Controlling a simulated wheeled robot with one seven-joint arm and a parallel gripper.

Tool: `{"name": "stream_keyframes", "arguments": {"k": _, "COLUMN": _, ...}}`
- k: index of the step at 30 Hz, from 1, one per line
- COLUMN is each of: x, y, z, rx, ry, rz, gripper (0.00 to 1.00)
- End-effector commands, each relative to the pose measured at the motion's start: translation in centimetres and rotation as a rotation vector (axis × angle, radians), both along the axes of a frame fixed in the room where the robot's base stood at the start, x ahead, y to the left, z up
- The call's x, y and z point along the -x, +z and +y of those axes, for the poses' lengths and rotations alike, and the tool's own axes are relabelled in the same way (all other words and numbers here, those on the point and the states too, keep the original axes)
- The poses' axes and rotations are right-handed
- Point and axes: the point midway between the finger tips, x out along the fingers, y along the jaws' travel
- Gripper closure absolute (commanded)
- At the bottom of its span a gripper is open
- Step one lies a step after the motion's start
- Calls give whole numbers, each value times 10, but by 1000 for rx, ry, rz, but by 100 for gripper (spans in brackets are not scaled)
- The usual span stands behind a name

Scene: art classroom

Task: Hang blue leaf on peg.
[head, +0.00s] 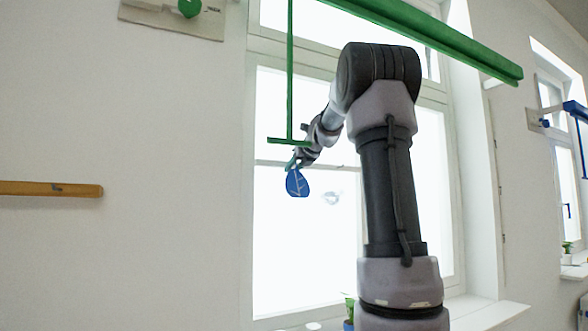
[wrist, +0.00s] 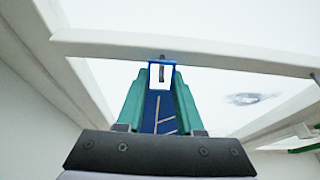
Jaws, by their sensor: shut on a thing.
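The blue leaf (head: 297,183) hangs point-up below my gripper in the head view, with pale vein lines on its face. My gripper (head: 296,163) is shut on its upper end. In the wrist view the leaf (wrist: 158,115) lies between the two green fingers (wrist: 160,95), with a square blue loop at its far end. A small dark upright piece shows within the loop; I cannot tell whether it is a peg. A green crossbar (head: 289,141) on a thin hanging rod is just above my gripper in the head view. I cannot tell their depth gap.
A thick green beam (head: 440,40) runs overhead, above my arm. A bright window (head: 300,240) stands behind. A wooden bar (head: 50,189) juts in at left, and a green knob (head: 189,7) sits on a wall plate. A blue fixture (head: 575,110) is at far right.

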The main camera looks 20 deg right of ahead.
Motion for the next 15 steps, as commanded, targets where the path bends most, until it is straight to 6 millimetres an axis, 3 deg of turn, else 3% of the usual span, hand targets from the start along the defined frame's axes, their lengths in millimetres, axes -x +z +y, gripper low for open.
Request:
{"name": "stream_keyframes", "arguments": {"k": 10, "x": 0, "y": 0, "z": 0, "rx": 0, "ry": 0, "rz": 0, "gripper": 100}}
{"name": "stream_keyframes", "arguments": {"k": 11, "x": 0, "y": 0, "z": 0, "rx": 0, "ry": 0, "rz": 0, "gripper": 56}}
{"name": "stream_keyframes", "arguments": {"k": 12, "x": 0, "y": 0, "z": 0, "rx": 0, "ry": 0, "rz": 0, "gripper": 41}}
{"name": "stream_keyframes", "arguments": {"k": 13, "x": 0, "y": 0, "z": 0, "rx": 0, "ry": 0, "rz": 0, "gripper": 30}}
{"name": "stream_keyframes", "arguments": {"k": 15, "x": 0, "y": 0, "z": 0, "rx": 0, "ry": 0, "rz": 0, "gripper": 29}}
